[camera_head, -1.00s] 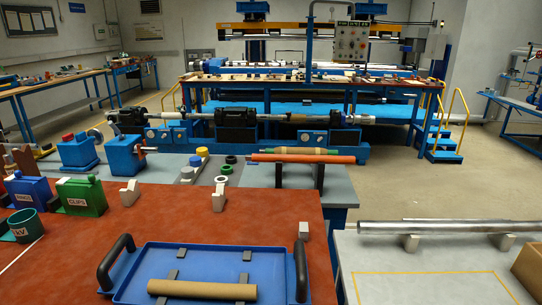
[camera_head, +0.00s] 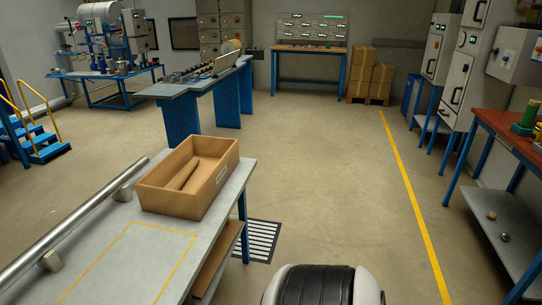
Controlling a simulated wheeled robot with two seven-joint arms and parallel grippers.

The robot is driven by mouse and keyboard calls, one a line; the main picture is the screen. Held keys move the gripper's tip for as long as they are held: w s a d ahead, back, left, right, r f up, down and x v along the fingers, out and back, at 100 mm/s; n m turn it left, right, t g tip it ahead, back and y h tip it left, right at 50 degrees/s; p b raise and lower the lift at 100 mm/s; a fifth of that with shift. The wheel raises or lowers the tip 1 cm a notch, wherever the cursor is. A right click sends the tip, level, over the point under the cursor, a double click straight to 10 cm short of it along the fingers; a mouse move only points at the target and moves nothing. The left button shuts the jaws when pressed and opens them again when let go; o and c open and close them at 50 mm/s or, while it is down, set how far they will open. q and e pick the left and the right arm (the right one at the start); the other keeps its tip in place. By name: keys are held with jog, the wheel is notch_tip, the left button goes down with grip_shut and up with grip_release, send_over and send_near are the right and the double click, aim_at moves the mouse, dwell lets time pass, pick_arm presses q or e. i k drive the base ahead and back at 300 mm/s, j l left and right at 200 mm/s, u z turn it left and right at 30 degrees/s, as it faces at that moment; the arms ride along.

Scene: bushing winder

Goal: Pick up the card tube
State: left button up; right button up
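The card tube that lay in the blue tray is out of view now, as is that tray. A tan open box (camera_head: 161,203) stands on the grey bench (camera_head: 90,262) at the left. A narrow tan piece (camera_head: 184,174) lies slantwise inside it; I cannot tell whether it is a tube or a divider. Neither of my grippers is in view. A rounded black and white part at the bottom edge seems to be mine.
A long metal bar (camera_head: 75,215) rests on blocks along the bench's left side. A floor grate (camera_head: 262,240) lies beside the bench. Open floor (camera_head: 320,170) with a yellow line (camera_head: 405,190) fills the middle. A red-topped bench (camera_head: 510,135) stands at the right.

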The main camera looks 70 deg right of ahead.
aim_at(185, 174)
jog(key=z, duration=1.7)
jog(key=i+l+z, duration=0.1)
jog(key=i+l, duration=0.1)
jog(key=i, duration=0.1)
